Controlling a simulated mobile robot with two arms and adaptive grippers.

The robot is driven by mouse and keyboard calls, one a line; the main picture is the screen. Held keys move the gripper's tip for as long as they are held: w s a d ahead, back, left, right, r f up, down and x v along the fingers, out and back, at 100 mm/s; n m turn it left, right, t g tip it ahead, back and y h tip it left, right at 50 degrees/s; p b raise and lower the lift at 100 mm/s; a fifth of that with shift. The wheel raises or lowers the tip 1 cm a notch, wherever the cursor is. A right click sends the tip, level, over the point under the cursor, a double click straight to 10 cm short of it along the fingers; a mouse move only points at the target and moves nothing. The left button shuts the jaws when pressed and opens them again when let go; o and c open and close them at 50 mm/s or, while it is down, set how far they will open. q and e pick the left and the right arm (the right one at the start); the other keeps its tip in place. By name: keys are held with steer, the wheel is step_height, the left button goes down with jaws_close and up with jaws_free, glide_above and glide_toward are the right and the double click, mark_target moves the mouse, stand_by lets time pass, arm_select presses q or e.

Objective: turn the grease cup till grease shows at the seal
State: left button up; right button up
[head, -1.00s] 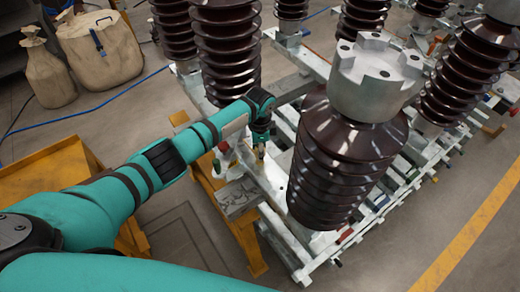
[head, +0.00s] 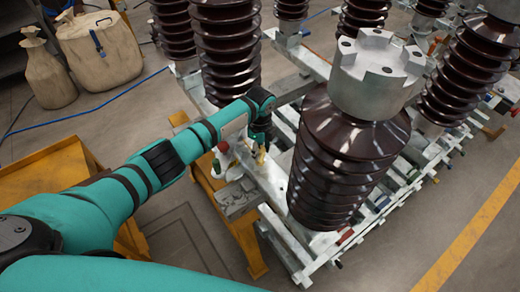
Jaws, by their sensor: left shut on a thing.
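My left gripper (head: 260,146) points down at the near edge of the galvanised frame, left of the front brown insulator. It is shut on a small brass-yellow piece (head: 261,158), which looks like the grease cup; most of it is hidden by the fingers. The seal and any grease are too small or hidden to make out. My right gripper is not in view.
The large ribbed insulator (head: 340,160) with its metal cap stands close right of my gripper. A yellow stand (head: 246,240) carries a grey item (head: 236,197) and a small green-topped item (head: 216,168). Sacks (head: 100,50) stand on the floor at the back left.

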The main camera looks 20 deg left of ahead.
arm_select(q)
steer(key=shift+w+r, duration=0.1)
stand_by(0.3)
steer(key=o, duration=1.2)
steer(key=shift+c, duration=0.2)
